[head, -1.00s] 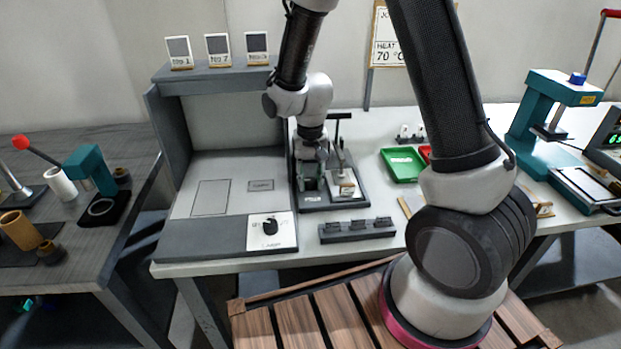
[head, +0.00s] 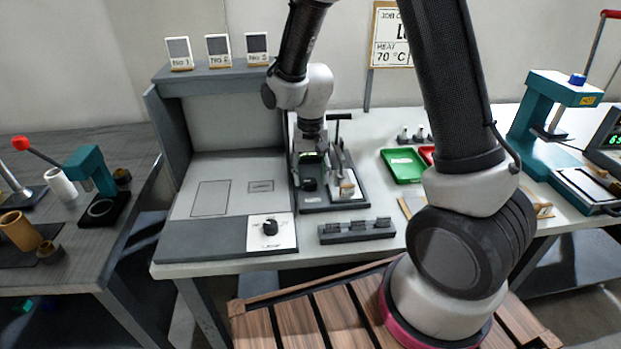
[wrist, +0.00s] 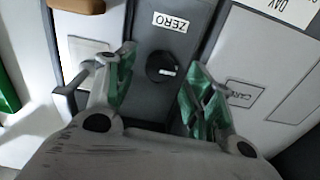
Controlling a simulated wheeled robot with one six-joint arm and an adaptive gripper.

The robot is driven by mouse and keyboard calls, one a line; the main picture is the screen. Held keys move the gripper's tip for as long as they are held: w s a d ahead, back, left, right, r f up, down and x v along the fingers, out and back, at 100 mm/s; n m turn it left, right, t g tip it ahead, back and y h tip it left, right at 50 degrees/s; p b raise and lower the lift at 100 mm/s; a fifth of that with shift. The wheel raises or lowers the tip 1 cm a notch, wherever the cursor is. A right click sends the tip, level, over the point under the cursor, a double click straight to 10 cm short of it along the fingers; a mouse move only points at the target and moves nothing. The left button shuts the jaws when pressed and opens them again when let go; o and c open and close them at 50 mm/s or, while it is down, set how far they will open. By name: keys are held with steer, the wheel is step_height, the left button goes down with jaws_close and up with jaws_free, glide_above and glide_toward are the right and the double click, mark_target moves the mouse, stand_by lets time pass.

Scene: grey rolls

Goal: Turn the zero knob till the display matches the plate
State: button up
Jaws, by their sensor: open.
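The zero knob (wrist: 162,68) is a round black knob with a white pointer line, on a dark grey panel by an upside-down ZERO label (wrist: 170,22) in the wrist view. In the head view the knob (head: 309,184) shows on the dark instrument (head: 334,206) at the middle of the bench. My gripper (head: 311,162) is just above and behind it there. In the wrist view my gripper (wrist: 158,85) is open, its green-padded fingers apart on either side of the knob, not gripping it. I cannot make out the instrument's display or a matching plate.
Another black knob (head: 270,227) sits on a white square at the bench's front left. A dark rack (head: 357,230) stands in front of the instrument, a green tray (head: 403,165) to its right. A teal press (head: 545,105) stands at right. A sign (head: 390,38) stands behind.

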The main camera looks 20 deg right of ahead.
mark_target(311, 181)
step_height(311, 181, up, 10)
stand_by(0.3)
stand_by(0.3)
steer(key=s+d+r+n+t, duration=0.1)
steer(key=s+d+r+t, duration=0.1)
steer(key=s+d+r, duration=0.5)
steer(key=s+d+r+n+t, duration=0.1)
steer(key=s+d+r, duration=0.6)
steer(key=s, duration=0.7)
steer(key=shift+d+r+n+t, duration=0.4)
steer(key=shift+d+t, duration=0.1)
steer(key=shift+t, duration=0.2)
